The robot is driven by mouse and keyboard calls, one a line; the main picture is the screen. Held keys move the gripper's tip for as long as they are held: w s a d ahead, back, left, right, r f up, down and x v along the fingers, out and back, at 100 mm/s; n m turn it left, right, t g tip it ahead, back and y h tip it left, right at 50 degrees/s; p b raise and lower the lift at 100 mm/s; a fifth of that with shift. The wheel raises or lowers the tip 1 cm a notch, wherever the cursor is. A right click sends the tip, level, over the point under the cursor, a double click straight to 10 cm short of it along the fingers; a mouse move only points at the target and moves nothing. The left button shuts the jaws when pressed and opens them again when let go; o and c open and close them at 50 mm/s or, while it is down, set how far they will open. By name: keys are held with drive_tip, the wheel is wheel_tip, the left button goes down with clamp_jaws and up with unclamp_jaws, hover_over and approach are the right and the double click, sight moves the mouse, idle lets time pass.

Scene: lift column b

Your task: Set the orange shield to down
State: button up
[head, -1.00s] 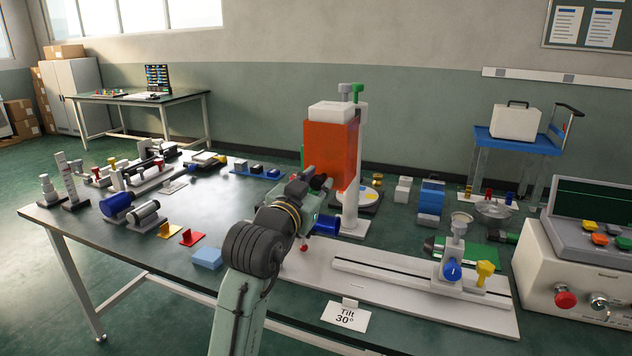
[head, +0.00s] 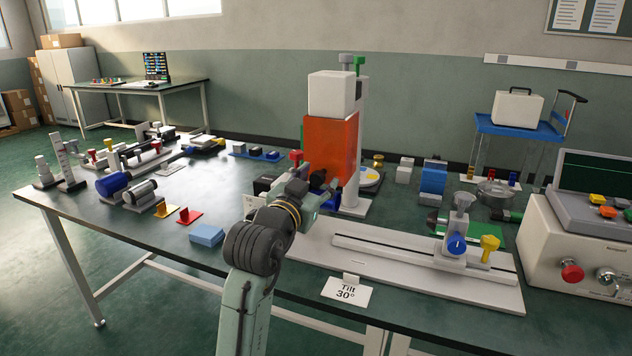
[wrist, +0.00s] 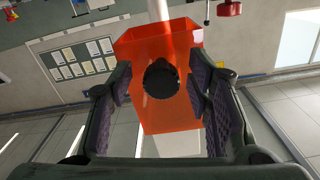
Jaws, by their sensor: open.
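The orange shield (head: 331,143) stands at the front of an upright post unit in the head view, with a white block (head: 332,93) showing above its top edge. It fills the middle of the wrist view (wrist: 150,112) as a translucent orange box with a round black knob (wrist: 161,79) on its face. My gripper (head: 322,186) is at the lower front of the shield. In the wrist view my gripper (wrist: 162,86) is open, with one finger on each side of the knob. Contact with the knob cannot be told. The shield's lower edge is partly hidden behind my gripper in the head view.
A white rail base with a blue knob (head: 456,245) and a yellow knob (head: 489,244) lies to the right. A "Tilt 30°" card (head: 346,292) stands in front. A light-blue block (head: 206,235) is left of my arm. A control box (head: 590,245) stands at far right.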

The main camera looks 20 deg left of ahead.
drive_tip(key=s, duration=1.2)
drive_tip(key=shift+a, duration=0.2)
